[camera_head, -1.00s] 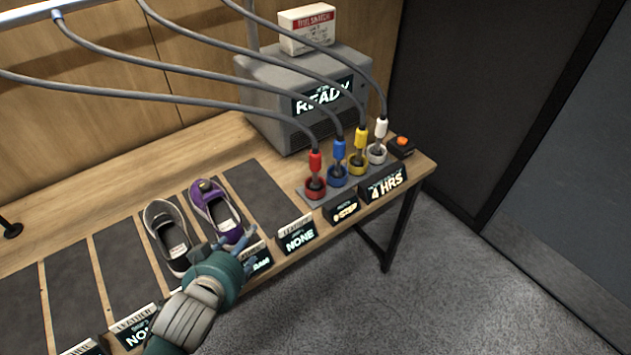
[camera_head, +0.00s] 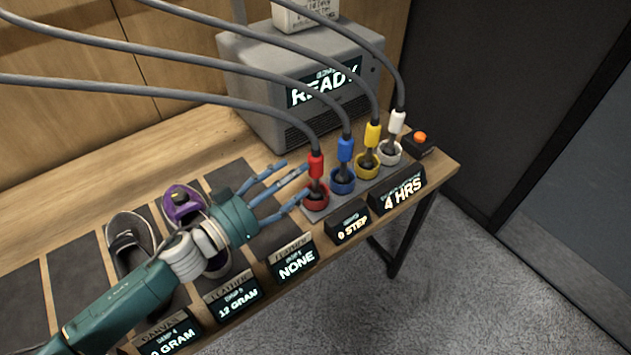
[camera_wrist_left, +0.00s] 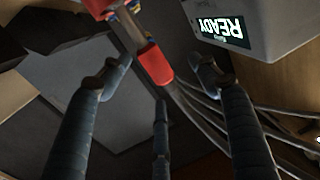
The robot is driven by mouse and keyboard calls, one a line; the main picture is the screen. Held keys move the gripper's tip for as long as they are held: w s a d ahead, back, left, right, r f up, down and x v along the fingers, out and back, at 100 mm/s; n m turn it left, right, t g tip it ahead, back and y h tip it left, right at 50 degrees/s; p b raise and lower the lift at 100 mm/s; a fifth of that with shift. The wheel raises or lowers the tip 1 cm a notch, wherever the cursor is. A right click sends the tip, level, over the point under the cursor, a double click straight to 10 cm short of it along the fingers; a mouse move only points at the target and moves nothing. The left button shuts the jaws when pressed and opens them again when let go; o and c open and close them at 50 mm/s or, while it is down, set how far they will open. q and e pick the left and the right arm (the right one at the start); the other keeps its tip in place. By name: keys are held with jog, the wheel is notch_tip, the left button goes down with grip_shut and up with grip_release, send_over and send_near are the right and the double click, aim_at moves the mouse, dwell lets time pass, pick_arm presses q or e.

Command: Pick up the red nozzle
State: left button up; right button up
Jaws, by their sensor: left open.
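The red nozzle (camera_head: 316,166) stands upright in its red ring holder (camera_head: 316,197) at the left end of the nozzle row, with a grey hose rising from its top. My left gripper (camera_head: 292,184) is open, its blue fingers spread just left of the red nozzle and pointing at it. In the left wrist view the red nozzle (camera_wrist_left: 155,64) lies ahead between the spread fingers (camera_wrist_left: 158,85), and nothing is held. I cannot tell whether any finger touches it. My right gripper is not in view.
Blue (camera_head: 345,149), yellow (camera_head: 372,135) and white (camera_head: 397,122) nozzles stand close by to the right. The grey machine (camera_head: 262,85) reading READY is behind. A purple shoe (camera_head: 184,203) and a dark shoe (camera_head: 128,240) lie under or beside my left arm. Small display signs (camera_head: 292,262) line the front edge.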

aim_at(313, 170)
pick_arm(q)
jog(key=d, duration=0.1)
jog(key=w+d+p, duration=0.1)
jog(key=d, duration=0.1)
jog(key=shift+d+r+p, duration=0.2)
jog(key=shift+p, duration=0.1)
jog(key=x, duration=0.3)
jog(key=shift+w+a+f, duration=0.1)
jog(key=shift+f, duration=0.2)
jog(key=shift+w+d+p, duration=0.25)
jog(key=shift+d+p, duration=0.05)
jog(key=shift+d, duration=0.05)
grip_shut()
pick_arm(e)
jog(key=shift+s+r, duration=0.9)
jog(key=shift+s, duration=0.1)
